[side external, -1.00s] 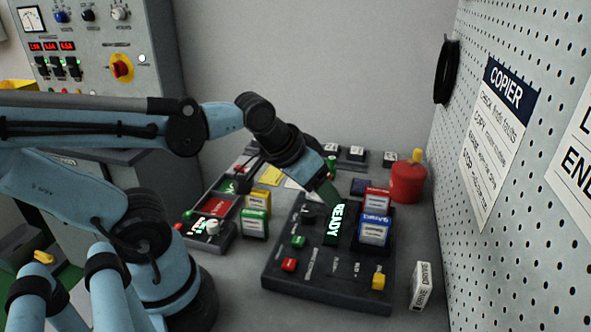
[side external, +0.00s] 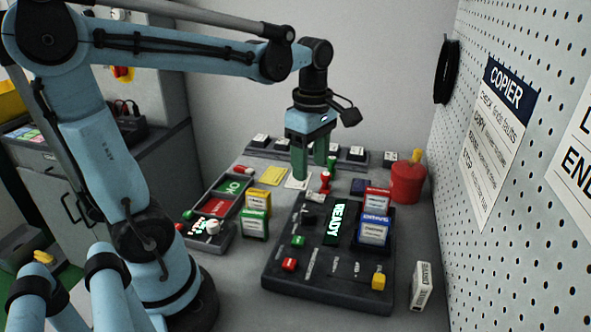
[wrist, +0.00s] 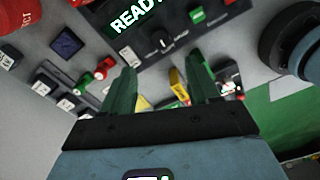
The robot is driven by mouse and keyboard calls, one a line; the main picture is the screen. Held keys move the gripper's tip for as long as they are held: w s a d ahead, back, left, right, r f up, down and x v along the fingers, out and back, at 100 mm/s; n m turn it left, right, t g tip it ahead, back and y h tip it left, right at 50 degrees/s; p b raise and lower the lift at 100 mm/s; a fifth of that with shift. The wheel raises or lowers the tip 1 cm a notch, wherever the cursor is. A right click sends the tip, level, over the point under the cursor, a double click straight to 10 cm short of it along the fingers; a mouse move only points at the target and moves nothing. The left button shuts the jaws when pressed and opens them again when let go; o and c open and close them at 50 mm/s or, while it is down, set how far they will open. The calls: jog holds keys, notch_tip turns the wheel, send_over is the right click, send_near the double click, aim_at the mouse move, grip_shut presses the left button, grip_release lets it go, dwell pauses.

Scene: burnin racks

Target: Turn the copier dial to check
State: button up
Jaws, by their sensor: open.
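The copier (side external: 322,285) is a dark panel on the bench with a lit green READY display (side external: 336,222). Its dial (side external: 309,218) looks like a small black knob left of the display in the side view. In the wrist view the dial (wrist: 162,43) shows a pale pointer mark below the display (wrist: 135,15). I cannot read the marks around it. My gripper (side external: 310,160) points down above the bench beyond the copier's far edge, apart from the dial. In the wrist view its two green fingers (wrist: 162,72) are spread, with nothing held between them.
Red and blue-labelled cartridges (side external: 374,222) stand in the copier's right side. A red canister (side external: 406,182) stands behind it. A second dark tray (side external: 217,232) lies left, with upright cards (side external: 255,215) between. A pegboard wall (side external: 545,120) bounds the right. A white box (side external: 421,286) stands near it.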

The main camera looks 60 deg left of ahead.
aim_at(309, 212)
jog(key=shift+f, duration=5.95)
jog(key=c, duration=1)
jog(key=shift+m, duration=0.3)
jog(key=m, duration=0.8)
jog(key=shift+m, duration=0.3)
